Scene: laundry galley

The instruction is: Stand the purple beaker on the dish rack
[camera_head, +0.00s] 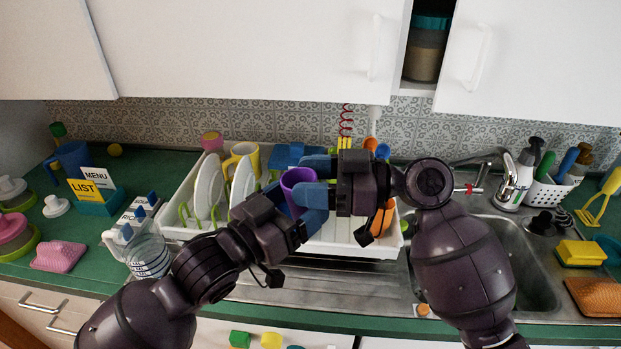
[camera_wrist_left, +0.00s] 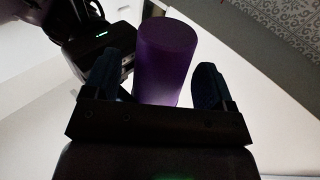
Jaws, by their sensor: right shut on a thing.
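The purple beaker (camera_head: 297,180) is held up over the white dish rack (camera_head: 345,250) in the head view. My right gripper (camera_head: 308,182) comes from the right, its blue fingers shut on the beaker. My left gripper (camera_head: 286,206) is just below and in front of the beaker. In the left wrist view the beaker (camera_wrist_left: 166,55) shows between the two spread fingers of my left gripper (camera_wrist_left: 157,82), with gaps on both sides. Whether the beaker's lower end touches anything is hidden by the left gripper.
White plates (camera_head: 208,188), a yellow mug (camera_head: 243,155) and an orange utensil (camera_head: 380,218) are in the rack. A clear jar (camera_head: 150,257) stands left of it. The sink (camera_head: 525,265) is right. Wall cabinets (camera_head: 240,45) hang above.

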